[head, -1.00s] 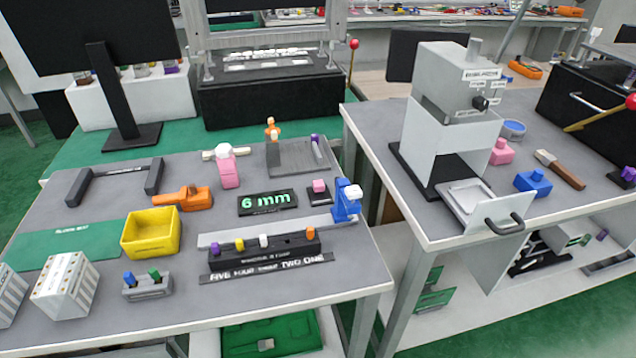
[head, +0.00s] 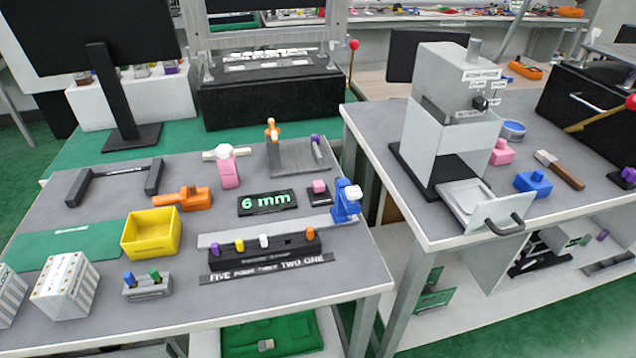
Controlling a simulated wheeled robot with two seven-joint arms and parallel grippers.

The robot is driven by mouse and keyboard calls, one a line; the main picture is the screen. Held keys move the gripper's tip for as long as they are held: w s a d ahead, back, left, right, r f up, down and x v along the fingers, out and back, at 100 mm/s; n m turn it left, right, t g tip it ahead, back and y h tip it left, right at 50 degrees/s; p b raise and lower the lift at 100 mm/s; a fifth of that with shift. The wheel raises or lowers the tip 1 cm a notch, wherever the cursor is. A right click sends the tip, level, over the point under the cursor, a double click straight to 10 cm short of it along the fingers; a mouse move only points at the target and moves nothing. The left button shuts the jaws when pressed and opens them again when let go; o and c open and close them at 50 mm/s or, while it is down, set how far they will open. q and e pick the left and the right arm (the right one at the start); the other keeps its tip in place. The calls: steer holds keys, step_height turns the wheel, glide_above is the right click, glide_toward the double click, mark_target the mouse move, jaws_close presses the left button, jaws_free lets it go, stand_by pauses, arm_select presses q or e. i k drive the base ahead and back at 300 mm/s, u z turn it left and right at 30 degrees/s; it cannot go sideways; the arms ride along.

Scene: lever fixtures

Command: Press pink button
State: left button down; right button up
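A small pink button (head: 319,186) sits on a dark square base on the left grey table, just right of the black "6 mm" display (head: 267,202) and left of a blue lever fixture (head: 346,202). The top of the button is uncovered. A larger pink fixture with a white lever (head: 228,167) stands behind and to the left of the display. Another pink block (head: 501,152) lies on the right table beside the grey machine. Neither of my grippers shows in the head view.
On the left table stand a yellow bin (head: 151,234), an orange fixture (head: 183,198), a black lever row (head: 264,250) and a striped white box (head: 65,286). A gap separates it from the right table, which carries a tall grey machine (head: 452,120).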

mark_target(318, 186)
steer(key=u, duration=1.35)
steer(key=k, duration=0.75)
steer(key=z, duration=1.45)
